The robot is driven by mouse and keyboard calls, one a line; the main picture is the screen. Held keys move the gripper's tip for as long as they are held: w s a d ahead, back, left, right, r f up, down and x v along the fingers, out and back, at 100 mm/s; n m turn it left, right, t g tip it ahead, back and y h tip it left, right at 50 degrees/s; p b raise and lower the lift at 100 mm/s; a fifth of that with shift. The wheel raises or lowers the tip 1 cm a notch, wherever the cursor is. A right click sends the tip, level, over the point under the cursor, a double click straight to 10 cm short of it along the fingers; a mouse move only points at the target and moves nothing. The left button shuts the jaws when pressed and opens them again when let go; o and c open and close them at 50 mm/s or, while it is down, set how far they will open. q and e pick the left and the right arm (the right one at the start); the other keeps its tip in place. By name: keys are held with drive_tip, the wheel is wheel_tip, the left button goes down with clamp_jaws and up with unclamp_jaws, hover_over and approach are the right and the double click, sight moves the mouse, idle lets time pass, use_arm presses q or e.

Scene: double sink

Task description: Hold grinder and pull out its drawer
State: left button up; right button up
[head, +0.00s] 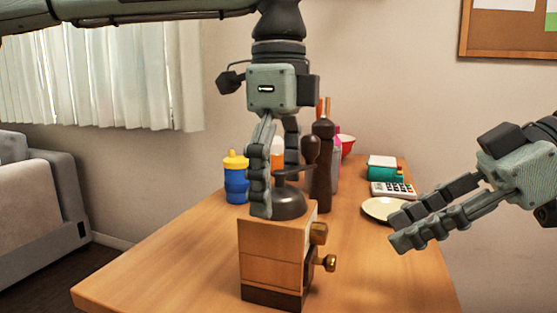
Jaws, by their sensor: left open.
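The coffee grinder (272,258) stands upright near the table's front. It has a wooden box body with a dark base and a dark metal dome (290,203) on top. Its drawer knob (327,263) sticks out from the right-hand face; the drawer front is seen edge-on. A second wooden knob (318,233) sits above it. My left gripper (275,207) points down, open, with its fingers around the dome; whether they touch it is unclear. My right gripper (398,230) is empty, right of the grinder and apart from it, pointing left and down. Its finger gap is hard to judge.
The wooden table (180,270) has free room left and right of the grinder. Behind stand a blue and yellow bottle (236,180), a tall brown mill (322,175), a pale plate (380,208), a calculator (392,189) and a green box (383,169).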

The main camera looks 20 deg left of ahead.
sight(279, 209)
use_arm(q)
drive_tip(key=shift+f, duration=1.55)
drive_tip(key=c, duration=1.7)
drive_tip(key=o, duration=0.9)
drive_tip(key=shift+c, duration=0.2)
drive_tip(key=c, duration=0.5)
